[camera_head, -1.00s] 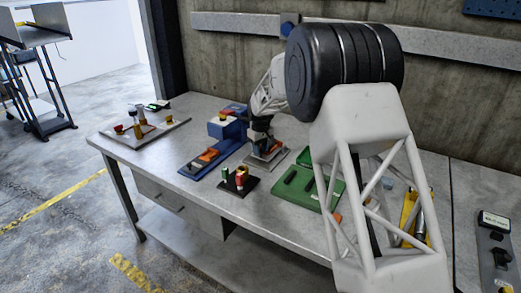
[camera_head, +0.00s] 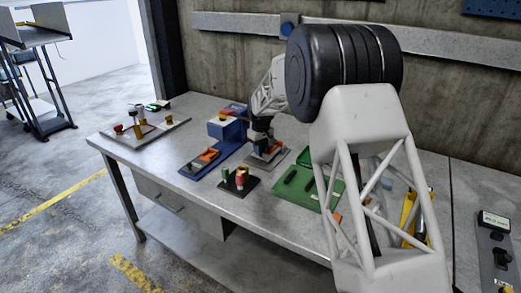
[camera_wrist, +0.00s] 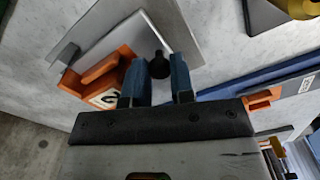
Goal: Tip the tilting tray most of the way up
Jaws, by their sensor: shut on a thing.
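The tilting tray (camera_wrist: 100,82) is an orange part with a white label marked 2 on a grey plate (camera_wrist: 185,40). In the head view its orange side (camera_head: 273,148) shows just below my gripper (camera_head: 262,140), on a small grey base (camera_head: 266,161). In the wrist view the tray looks slanted. My gripper (camera_wrist: 158,78) has two blue fingers standing on either side of a black knob (camera_wrist: 159,66) and is shut on it. The arm and fingers hide part of the tray in the head view, so its exact tilt is hard to tell.
A blue unit (camera_head: 227,128) with an orange piece stands just left of my gripper. A black block with red and green buttons (camera_head: 239,182) sits in front. A green board (camera_head: 302,194) lies to the right. The far-left panel (camera_head: 145,133) is well apart.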

